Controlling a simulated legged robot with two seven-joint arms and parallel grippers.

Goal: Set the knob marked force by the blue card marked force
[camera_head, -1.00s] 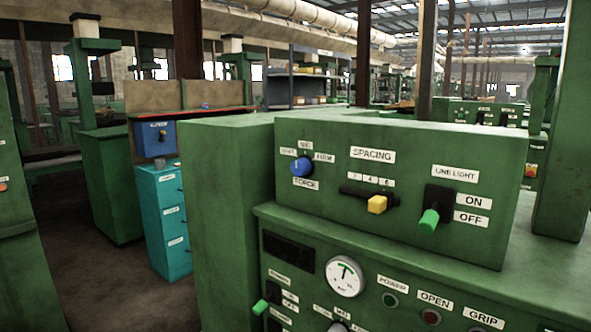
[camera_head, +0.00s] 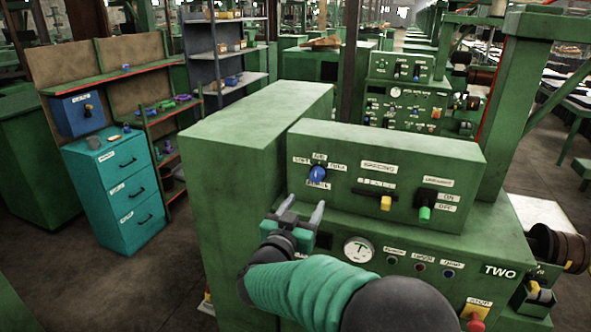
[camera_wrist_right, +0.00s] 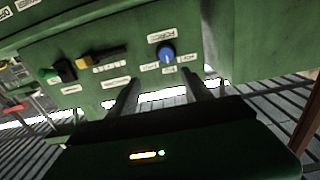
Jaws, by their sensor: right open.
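The blue knob marked force (camera_head: 317,174) is on the upper left of the green machine's front panel, ringed by small white labels. It also shows in the wrist view (camera_wrist_right: 167,53), where the panel appears upside down. Its exact pointer setting is too small to tell. My right gripper (camera_head: 303,211) is open and empty, just below and left of the knob and apart from it. In the wrist view its two fingers (camera_wrist_right: 160,92) point toward the panel with the knob beyond them. I cannot make out a blue card marked force. My left gripper is out of view.
Right of the knob are a yellow spacing slider (camera_head: 385,203) and a green-tipped light switch (camera_head: 425,213). A gauge (camera_head: 358,250) and buttons sit below. A teal cabinet (camera_head: 117,190), a blue box (camera_head: 78,113) and shelves stand at the left.

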